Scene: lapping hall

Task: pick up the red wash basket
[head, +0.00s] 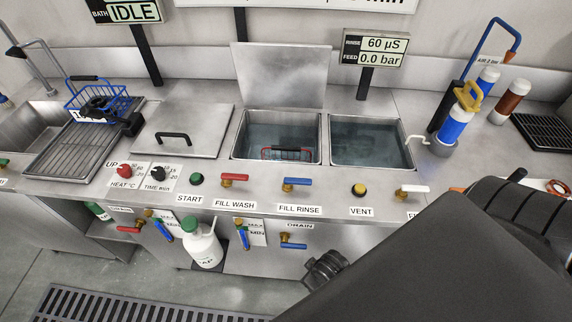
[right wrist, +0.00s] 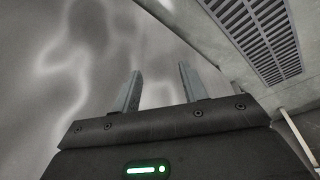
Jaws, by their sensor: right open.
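The red wash basket (head: 287,154) sits low in the left of two open water-filled tanks, in the middle of the counter in the head view. Its red rim or handle shows near the tank's front wall; the rest is hard to make out in the water. My right gripper (right wrist: 160,90) is open and empty in the right wrist view, with two grey fingers apart over the floor. It is away from the basket. In the head view my right arm fills the lower right, and its fingers cannot be made out. My left gripper is not in view.
A raised lid (head: 283,75) stands behind the wash tank (head: 237,152). The rinse tank (head: 408,158) is to its right. A closed lid with a black handle (head: 174,136) lies left. A blue basket (head: 90,95) stands on the drain rack (head: 62,160). Valve levers line the front edge.

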